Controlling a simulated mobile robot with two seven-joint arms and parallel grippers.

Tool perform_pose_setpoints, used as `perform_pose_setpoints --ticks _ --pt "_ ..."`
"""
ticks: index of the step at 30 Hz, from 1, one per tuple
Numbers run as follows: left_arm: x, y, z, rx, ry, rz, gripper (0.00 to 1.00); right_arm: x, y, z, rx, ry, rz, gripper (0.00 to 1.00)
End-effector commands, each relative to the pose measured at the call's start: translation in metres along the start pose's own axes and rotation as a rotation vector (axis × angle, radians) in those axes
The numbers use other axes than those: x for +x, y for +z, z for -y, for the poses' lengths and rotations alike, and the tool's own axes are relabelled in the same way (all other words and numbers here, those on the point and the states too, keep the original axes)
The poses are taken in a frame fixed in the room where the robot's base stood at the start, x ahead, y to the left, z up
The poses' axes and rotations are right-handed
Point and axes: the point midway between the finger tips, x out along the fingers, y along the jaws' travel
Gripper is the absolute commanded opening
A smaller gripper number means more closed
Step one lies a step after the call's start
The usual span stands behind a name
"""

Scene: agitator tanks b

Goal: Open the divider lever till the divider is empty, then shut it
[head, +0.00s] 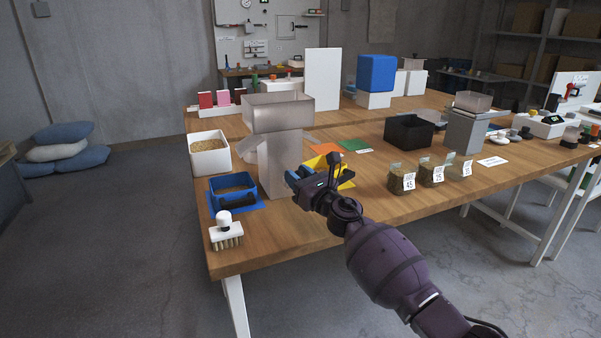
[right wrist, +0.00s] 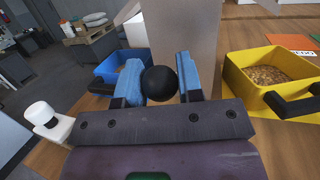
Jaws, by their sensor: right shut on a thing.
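The divider (head: 283,155) is a grey metal body with a wide open hopper (head: 278,112) on top, standing at the near left of the wooden table. I cannot see whether grain is left in the hopper. My right gripper (head: 297,178) is at the divider's front, its blue fingers closed on the black ball knob of the divider lever (right wrist: 160,84). The lever's arm is hidden behind the knob and fingers. A blue tray (head: 250,200) and a yellow tray (right wrist: 240,80) sit on either side of the divider, both with grain in them. My left gripper is not in view.
A brush with a white knob (head: 225,228) stands at the table's near left corner. A white bin (head: 210,160) is behind the blue tray. Several labelled grain bags (head: 428,175) stand to the right, with a black bin (head: 408,135) behind them.

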Motion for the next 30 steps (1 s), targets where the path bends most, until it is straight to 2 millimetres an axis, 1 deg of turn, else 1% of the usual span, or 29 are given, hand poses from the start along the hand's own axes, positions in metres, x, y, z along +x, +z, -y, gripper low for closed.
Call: perform_pose_setpoints --ticks 1,6,8,12,20,27,30 --pt "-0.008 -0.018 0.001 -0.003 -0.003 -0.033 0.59 0.004 0.021 0.002 -0.007 -0.001 -0.017 0.0" --pt "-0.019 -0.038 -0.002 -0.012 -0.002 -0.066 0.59 0.011 0.023 0.003 0.02 -0.004 -0.112 0.0" --pt "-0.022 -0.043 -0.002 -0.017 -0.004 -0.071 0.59 0.013 0.023 0.004 0.03 -0.006 -0.145 0.0" --pt "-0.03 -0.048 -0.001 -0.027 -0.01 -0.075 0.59 0.018 0.021 0.005 0.051 -0.009 -0.215 0.0" --pt "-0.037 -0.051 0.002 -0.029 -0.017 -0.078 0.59 0.025 0.018 0.007 0.082 -0.014 -0.313 0.0" --pt "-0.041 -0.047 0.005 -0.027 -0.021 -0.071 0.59 0.029 0.016 0.008 0.102 -0.015 -0.371 0.0" --pt "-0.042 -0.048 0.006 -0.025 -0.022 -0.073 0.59 0.03 0.015 0.008 0.107 -0.016 -0.386 0.0"
